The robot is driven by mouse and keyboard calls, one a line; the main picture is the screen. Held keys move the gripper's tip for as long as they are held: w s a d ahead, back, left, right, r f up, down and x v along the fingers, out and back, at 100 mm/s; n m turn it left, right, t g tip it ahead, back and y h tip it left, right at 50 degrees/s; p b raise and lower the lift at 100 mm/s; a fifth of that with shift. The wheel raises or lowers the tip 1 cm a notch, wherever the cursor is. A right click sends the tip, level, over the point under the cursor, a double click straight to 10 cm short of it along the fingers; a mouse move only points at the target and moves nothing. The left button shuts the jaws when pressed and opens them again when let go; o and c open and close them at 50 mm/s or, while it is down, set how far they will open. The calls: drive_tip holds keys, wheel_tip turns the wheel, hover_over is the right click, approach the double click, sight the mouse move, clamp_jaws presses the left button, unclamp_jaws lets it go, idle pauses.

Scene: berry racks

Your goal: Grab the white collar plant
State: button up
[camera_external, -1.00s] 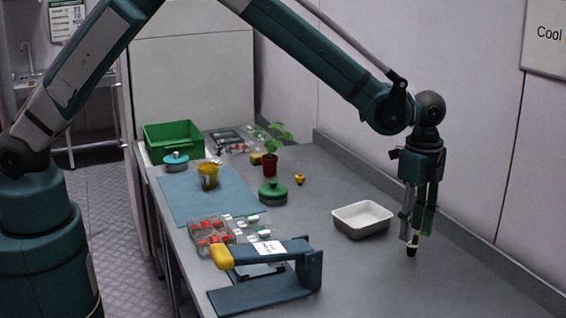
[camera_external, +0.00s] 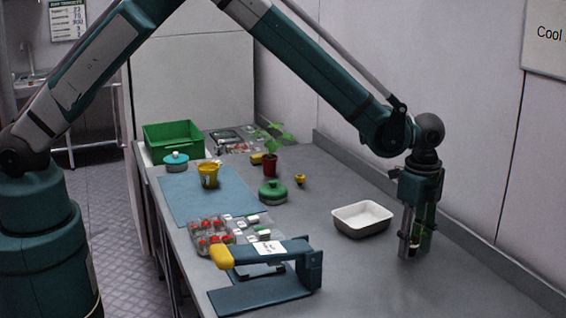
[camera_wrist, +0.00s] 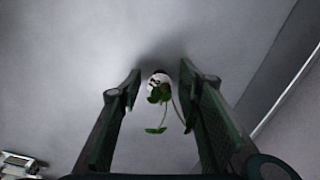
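The white collar plant (camera_wrist: 158,80) shows in the wrist view as a small round white and dark top with green leaves hanging toward the camera. It lies between the fingertips of my gripper (camera_wrist: 160,77), with gaps seen on both sides. My gripper is open and points down. In the external view my gripper (camera_external: 414,250) is low over the right part of the bench, its fingers around the plant and mostly hiding it; only a bit of green shows between them.
A white tray (camera_external: 345,225) stands close to the left of my gripper. A blue device with a yellow handle (camera_external: 222,256) is at the front. The bench right of my gripper is clear.

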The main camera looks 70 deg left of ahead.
idle(0.3)
drive_tip(key=c, duration=0.8)
drive_tip(key=shift+r, duration=0.1)
drive_tip(key=shift+r, duration=4.9)
